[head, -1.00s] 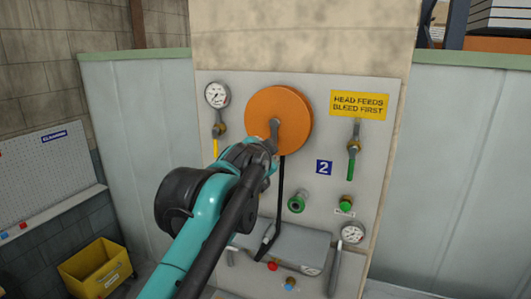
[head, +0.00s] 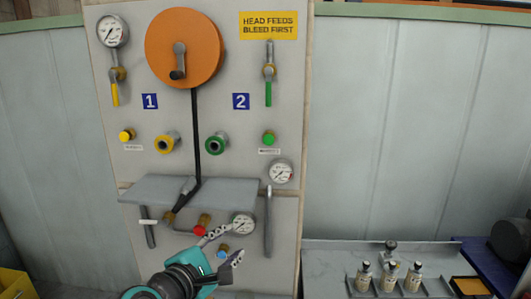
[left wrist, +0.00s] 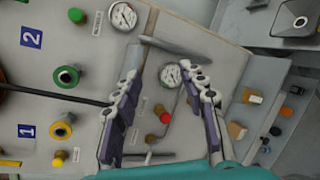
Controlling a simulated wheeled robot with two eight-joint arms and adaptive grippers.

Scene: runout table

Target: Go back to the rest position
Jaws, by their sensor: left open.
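My left gripper (head: 226,247) is open, low in front of the panel, below the grey shelf (head: 222,190). Nothing shows between its fingers. In the left wrist view, its two fingers (left wrist: 162,78) are spread apart, with the panel behind them. A small gauge (head: 243,224) and a red knob (head: 204,219) are near the gripper in the head view. My right gripper is not in view.
The panel (head: 215,110) carries an orange reel (head: 205,62) with a crank and black hose, valves, couplings and gauges. A grey bench (head: 340,254) with several small bottles (head: 391,275) stands at right. A yellow bin (head: 14,284) is at lower left.

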